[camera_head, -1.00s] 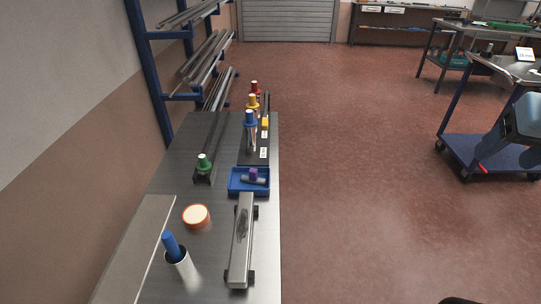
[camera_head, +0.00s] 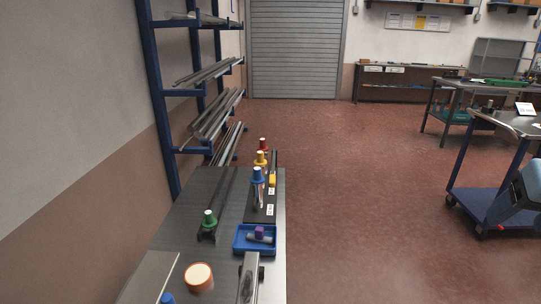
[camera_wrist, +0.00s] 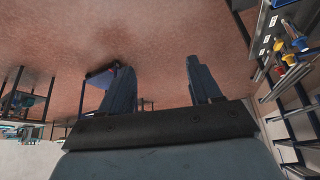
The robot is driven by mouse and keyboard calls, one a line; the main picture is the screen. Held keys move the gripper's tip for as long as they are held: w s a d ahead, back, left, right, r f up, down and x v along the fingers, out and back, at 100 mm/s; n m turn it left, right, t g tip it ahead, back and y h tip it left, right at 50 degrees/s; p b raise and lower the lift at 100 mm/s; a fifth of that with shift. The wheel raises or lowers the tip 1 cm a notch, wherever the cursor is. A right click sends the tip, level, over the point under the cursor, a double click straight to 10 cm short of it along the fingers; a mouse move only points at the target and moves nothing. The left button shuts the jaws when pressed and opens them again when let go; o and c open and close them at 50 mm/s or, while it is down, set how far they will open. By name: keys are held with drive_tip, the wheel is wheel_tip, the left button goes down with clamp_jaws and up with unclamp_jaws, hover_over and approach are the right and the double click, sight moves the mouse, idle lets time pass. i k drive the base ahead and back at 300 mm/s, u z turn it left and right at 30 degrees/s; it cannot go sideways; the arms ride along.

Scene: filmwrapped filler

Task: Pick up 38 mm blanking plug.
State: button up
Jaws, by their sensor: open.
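Several colour-capped pieces stand on the bench in the head view: red (camera_head: 263,145), yellow (camera_head: 260,159), blue (camera_head: 257,176) and green (camera_head: 209,219). A blue tray (camera_head: 237,249) holds a small purple piece (camera_head: 259,231) and a grey cylinder. An orange-rimmed round piece (camera_head: 198,277) lies nearer. I cannot tell which of these is the 38 mm blanking plug; no size marking is readable. My gripper (camera_wrist: 158,66) is open and empty in the wrist view, its two fingers well apart over open floor, away from the bench pieces.
The long metal bench (camera_head: 180,245) runs along the left wall, with a blue rack (camera_head: 160,95) of bars behind it. A blue trolley (camera_head: 478,205) stands at right. The red floor (camera_head: 350,210) between them is clear.

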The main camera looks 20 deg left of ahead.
sight(263, 147)
drive_tip(key=z, duration=1.05)
drive_tip(key=i, duration=2.7)
drive_tip(key=u, duration=3.2)
